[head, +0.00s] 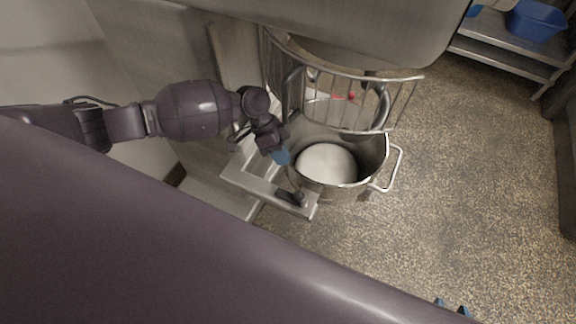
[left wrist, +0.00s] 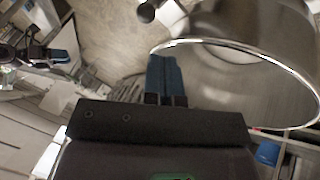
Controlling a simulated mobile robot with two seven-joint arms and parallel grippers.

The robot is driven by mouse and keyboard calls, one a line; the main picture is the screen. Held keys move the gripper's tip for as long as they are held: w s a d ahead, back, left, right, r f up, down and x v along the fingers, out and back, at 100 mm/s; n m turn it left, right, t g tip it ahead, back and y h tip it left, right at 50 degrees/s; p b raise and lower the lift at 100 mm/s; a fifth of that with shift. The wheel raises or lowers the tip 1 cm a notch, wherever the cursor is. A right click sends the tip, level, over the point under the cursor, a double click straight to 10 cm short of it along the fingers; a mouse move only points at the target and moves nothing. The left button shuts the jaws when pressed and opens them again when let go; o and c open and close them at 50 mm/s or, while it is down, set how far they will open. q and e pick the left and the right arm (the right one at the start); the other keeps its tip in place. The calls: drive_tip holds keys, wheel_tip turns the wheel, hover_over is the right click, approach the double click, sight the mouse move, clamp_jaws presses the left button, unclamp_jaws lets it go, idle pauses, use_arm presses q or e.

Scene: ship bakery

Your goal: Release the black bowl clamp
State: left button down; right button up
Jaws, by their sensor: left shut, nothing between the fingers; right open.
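The black bowl clamp (head: 290,196) is a dark lever on the metal bowl support arm, at the left side of the steel mixing bowl (head: 378,158). My left gripper (head: 281,157) is shut and empty just above the bowl's left rim, a little above the clamp in the head view and apart from it. In the left wrist view its blue fingers (left wrist: 166,78) are together beside the bowl (left wrist: 235,75). A black knob (left wrist: 147,12) shows near the top there; I cannot tell if it is the clamp's end. My right gripper's blue fingertips (head: 453,308) show at the bottom edge, apart.
A wire guard (head: 345,75) and the mixer head (head: 370,25) stand over the bowl. The bowl holds a white mass (head: 326,163) and has a side handle (head: 394,165). A shelf with a blue tub (head: 538,20) is at top right. The speckled floor at right is clear.

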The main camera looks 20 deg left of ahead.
use_arm(q)
hover_over(290, 194)
drive_tip(key=w, duration=0.2)
drive_tip(key=f, duration=0.5)
drive_tip(key=f+b, duration=0.1)
drive_tip(key=f, duration=0.1)
drive_tip(key=shift+s+d+f, duration=0.1)
drive_tip(key=shift+d+f, duration=0.2)
drive_tip(key=shift+d, duration=0.05)
drive_tip(key=shift+s+a, duration=0.1)
